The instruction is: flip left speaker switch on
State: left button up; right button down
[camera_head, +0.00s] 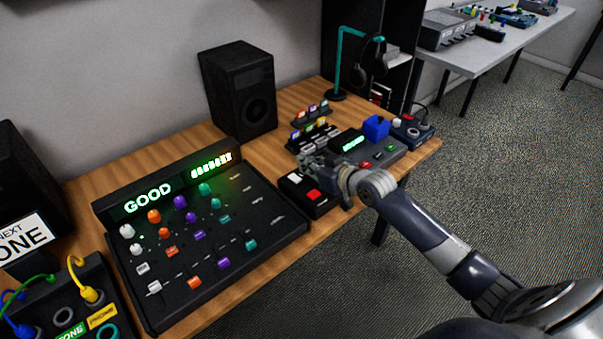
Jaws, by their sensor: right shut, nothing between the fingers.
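A black speaker (22,165) stands at the left edge and is partly cut off; I cannot make out a switch on it. A second black speaker (240,92) stands at the back of the desk. My right gripper (318,163) is shut and empty, above a small black box (309,203) with a red and a white button. The gripper covers part of this box, and I cannot tell whether it touches it. My left gripper is out of view.
A mixer (265,222) with colored knobs and a "GOOD" display fills the desk's middle. A patch box (62,300) with cables and a sign (25,237) are at left. A device (384,153) with a small screen and a headphone stand (339,65) are at right.

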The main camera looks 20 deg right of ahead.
aim_at(302, 186)
jog(key=x, duration=0.3)
jog(key=shift+r, duration=0.1)
notch_tip(302, 186, down, 3)
jog(key=shift+s+r, duration=0.1)
jog(key=shift+s, duration=0.1)
jog(key=shift+s+d+f, duration=0.1)
jog(key=shift+f, duration=0.55)
jog(key=shift+s+d+f+b, duration=0.1)
jog(key=shift+s+f+b, duration=0.15)
jog(key=shift+f+b, duration=0.4)
jog(key=shift+r, duration=0.2)
jog(key=shift+r+p, duration=0.1)
jog(key=shift+p, duration=0.25)
jog(key=shift+r+p, duration=0.65)
jog(key=shift+r, duration=0.05)
